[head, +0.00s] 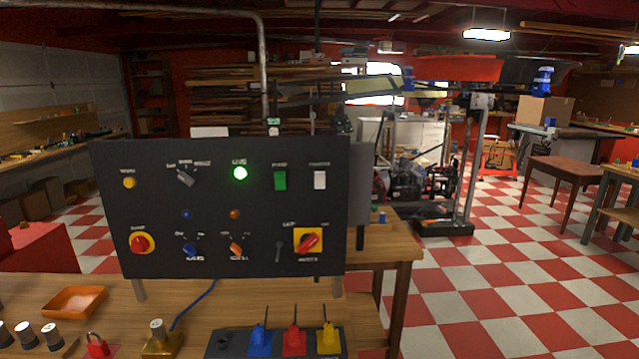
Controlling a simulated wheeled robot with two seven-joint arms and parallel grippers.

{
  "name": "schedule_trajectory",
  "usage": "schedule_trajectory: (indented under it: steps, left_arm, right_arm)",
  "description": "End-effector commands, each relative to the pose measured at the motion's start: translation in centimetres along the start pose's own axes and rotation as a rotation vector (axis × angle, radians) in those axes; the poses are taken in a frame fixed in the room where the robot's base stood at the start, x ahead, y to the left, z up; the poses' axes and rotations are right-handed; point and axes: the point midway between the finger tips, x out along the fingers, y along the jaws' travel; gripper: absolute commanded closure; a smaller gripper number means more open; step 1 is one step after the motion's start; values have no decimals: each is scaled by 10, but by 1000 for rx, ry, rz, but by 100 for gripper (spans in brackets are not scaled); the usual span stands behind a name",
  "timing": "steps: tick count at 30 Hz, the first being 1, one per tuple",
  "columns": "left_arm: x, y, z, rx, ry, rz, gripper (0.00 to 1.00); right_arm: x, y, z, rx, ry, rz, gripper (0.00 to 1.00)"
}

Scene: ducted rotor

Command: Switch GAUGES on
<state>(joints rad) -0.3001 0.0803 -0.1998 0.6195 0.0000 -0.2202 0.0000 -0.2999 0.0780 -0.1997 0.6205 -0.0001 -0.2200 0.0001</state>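A black control panel (215,215) stands upright on the wooden bench. Its small labels are too blurred to read surely, so I cannot tell which control is GAUGES. Below are unlit blue and orange lamps, a red push button (141,243), a blue knob (191,250), an orange knob (236,249), a grey lever (279,251) and a red-on-yellow rotary switch (309,243). Neither gripper shows.
On the bench (300,299) before the panel are an orange tray (75,301), a red padlock (97,346), a brass block (161,338) with a blue cable, and a dark box with blue, red and yellow levers (294,340). Open checkered floor lies to the right.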

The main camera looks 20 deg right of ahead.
Motion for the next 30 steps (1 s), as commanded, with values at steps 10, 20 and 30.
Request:
schedule_trajectory:
  steps: [10, 20, 30]
  left_arm:
    - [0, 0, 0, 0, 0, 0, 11]
    - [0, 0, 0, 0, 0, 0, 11]
    - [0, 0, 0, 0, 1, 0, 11]
  right_arm:
    - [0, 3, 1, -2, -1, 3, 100]
    - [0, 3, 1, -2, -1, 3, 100]
    - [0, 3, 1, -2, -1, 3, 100]
